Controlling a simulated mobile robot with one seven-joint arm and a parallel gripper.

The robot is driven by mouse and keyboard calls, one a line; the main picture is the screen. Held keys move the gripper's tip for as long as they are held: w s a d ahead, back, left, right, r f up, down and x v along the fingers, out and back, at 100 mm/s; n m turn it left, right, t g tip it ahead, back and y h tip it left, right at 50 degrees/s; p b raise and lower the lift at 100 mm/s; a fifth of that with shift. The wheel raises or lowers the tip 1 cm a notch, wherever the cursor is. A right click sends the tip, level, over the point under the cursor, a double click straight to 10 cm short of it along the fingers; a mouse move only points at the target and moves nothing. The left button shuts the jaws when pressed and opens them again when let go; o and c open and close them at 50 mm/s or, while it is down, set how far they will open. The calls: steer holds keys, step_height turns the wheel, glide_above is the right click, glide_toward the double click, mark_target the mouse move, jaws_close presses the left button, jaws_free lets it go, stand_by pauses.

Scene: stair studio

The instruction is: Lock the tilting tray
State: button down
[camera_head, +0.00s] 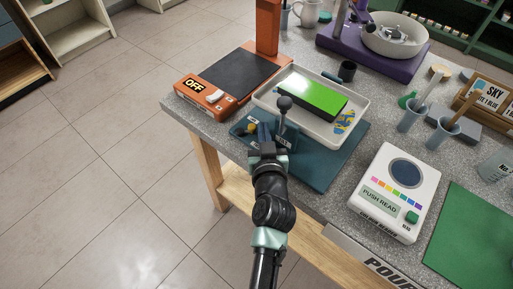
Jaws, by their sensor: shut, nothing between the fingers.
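The white tray (309,123) sits near the table's left front corner, with a bright green slab (313,93) on it. A lever with a dark round knob (284,103) stands up at the tray's near left edge, above a small blue base (240,130). My gripper (264,132) is shut and empty, just left of the lever's shaft and low by the base. Whether it touches the lever or base, I cannot tell. My gripper and wrist hide part of the base.
An orange device reading OFF (205,84) stands left of the tray. A white push-read device (398,190) is at the right, beside a green mat (470,235).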

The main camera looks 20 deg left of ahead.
steer(key=b+v, duration=0.1)
steer(key=v, duration=1.1)
steer(key=shift+s+d, duration=0.15)
steer(key=shift+s, duration=0.2)
